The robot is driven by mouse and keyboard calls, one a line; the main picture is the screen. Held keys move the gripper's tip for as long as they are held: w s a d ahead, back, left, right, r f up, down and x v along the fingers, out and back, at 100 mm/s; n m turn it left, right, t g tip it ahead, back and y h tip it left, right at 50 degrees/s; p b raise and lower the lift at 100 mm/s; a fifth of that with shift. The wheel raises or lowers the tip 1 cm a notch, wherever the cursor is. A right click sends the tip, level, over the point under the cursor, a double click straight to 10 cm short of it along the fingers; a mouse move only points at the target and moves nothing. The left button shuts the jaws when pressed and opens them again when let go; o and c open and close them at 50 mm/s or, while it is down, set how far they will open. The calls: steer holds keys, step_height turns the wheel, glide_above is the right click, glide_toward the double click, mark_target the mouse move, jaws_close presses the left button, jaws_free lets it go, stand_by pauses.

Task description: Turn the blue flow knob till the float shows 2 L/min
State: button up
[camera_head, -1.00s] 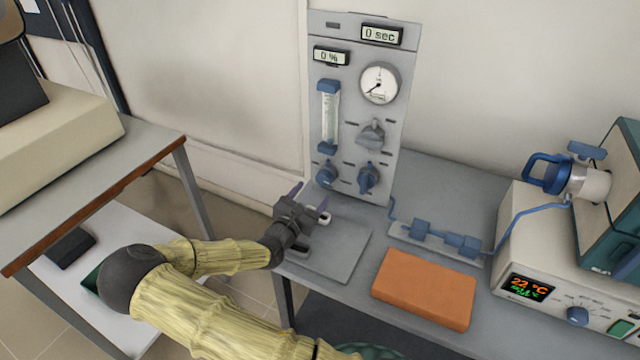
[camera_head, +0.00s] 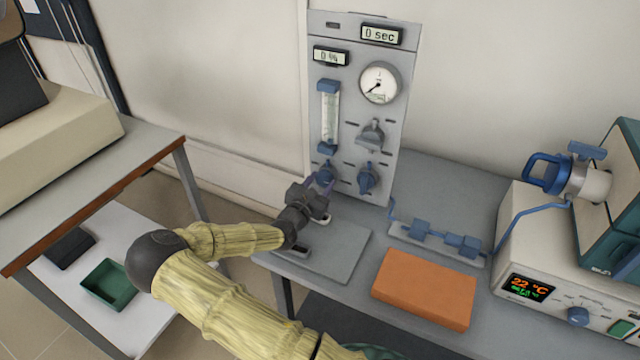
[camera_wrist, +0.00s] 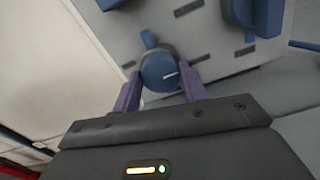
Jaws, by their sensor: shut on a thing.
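The blue flow knob (camera_head: 325,177) sits low on the left of the grey upright panel (camera_head: 397,150), below the flow tube (camera_head: 330,118). In the wrist view the knob (camera_wrist: 159,72) has a white pointer line and lies between the two purple fingers. My gripper (camera_wrist: 164,90) is shut on it, a finger on each side. In the head view my gripper (camera_head: 322,188) reaches the knob from below and partly covers it. The float in the tube is too small to read.
Beside it is a second blue knob (camera_head: 367,178), with a grey knob (camera_head: 371,136) above. A dial gauge (camera_head: 380,83) is higher up. An orange block (camera_head: 424,289) and a furnace (camera_head: 545,250) stand right on the bench. A grey plate (camera_head: 335,250) lies below my gripper.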

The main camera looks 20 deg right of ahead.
steer(key=shift+r+n+p, duration=0.1)
steer(key=shift+n+p, duration=0.2)
steer(key=shift+p, duration=0.3)
steer(key=n+p, duration=0.1)
steer(key=p, duration=0.1)
steer(key=shift+r+p, duration=0.15)
steer(key=shift+p, duration=0.2)
steer(key=n+p, duration=0.2)
steer(key=p, duration=0.1)
steer(key=shift+n, duration=0.4)
steer(key=n+p, duration=0.2)
steer(key=p, duration=0.1)
steer(key=shift+w+a+f+n+p, duration=0.15)
steer(key=shift+n+p, duration=0.25)
steer(key=shift+n, duration=0.3)
steer(key=shift+s+d+f+n+p, duration=0.1)
steer(key=shift+n+p, duration=0.25)
steer(key=shift+n, duration=0.35)
steer(key=shift+f, duration=0.1)
steer(key=o, duration=1)
steer(key=shift+a, duration=0.1)
